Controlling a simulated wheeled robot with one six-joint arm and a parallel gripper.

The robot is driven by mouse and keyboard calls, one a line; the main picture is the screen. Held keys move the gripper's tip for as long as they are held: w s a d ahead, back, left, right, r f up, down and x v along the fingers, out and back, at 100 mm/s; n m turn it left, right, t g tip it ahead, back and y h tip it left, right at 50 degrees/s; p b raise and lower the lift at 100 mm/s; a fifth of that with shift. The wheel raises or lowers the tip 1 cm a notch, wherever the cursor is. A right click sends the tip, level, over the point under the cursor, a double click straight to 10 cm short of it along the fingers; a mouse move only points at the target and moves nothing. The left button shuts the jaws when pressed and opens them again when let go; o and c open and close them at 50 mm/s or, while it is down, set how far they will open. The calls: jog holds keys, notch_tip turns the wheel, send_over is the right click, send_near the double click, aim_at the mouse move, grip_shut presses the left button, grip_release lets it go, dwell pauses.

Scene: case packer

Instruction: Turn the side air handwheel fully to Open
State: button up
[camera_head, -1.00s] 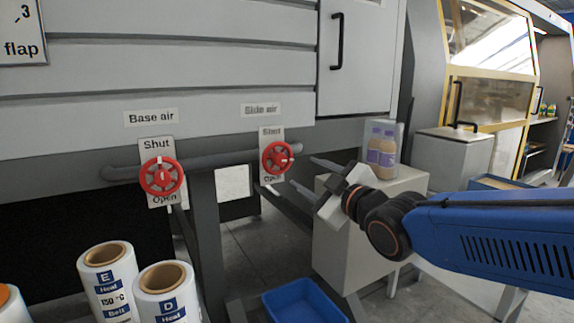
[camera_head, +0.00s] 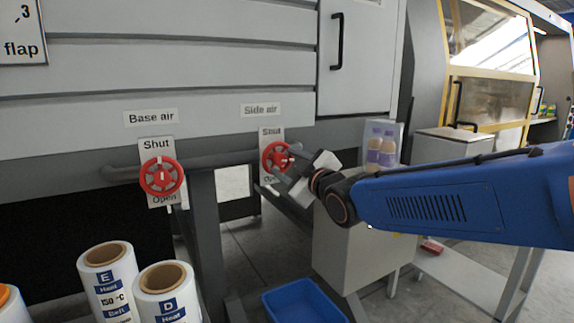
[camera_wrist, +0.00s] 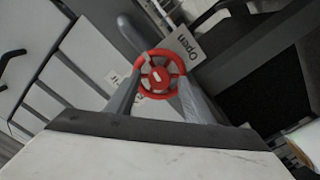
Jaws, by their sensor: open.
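The side air handwheel (camera_head: 274,156) is a red spoked wheel under the "Side air" label (camera_head: 260,110). A plate behind it reads "Shut" (camera_head: 271,132) above; the "Open" end below is partly hidden by my gripper. My gripper (camera_head: 284,165) is open at the wheel's lower right, its fingers overlapping the wheel in the head view. In the wrist view the wheel (camera_wrist: 160,74) with its pale mark shows between the two open finger tips, and "Open" (camera_wrist: 187,46) is readable beside it. I cannot tell whether the fingers touch the rim.
The red base air handwheel (camera_head: 161,177) is on the same grey pipe to the left. Label rolls (camera_head: 107,281) stand at lower left. A blue bin (camera_head: 304,302) is on the floor.

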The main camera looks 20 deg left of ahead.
jog(key=shift+c, duration=0.6)
jog(key=c, duration=0.9)
jog(key=m, duration=0.3)
jog(key=shift+m, duration=0.4)
jog(key=m, duration=0.4)
jog(key=shift+a+f+m, duration=0.1)
jog(key=shift+m, duration=0.2)
jog(key=m, duration=0.4)
jog(key=shift+s, duration=0.1)
jog(key=shift+m, duration=1.7)
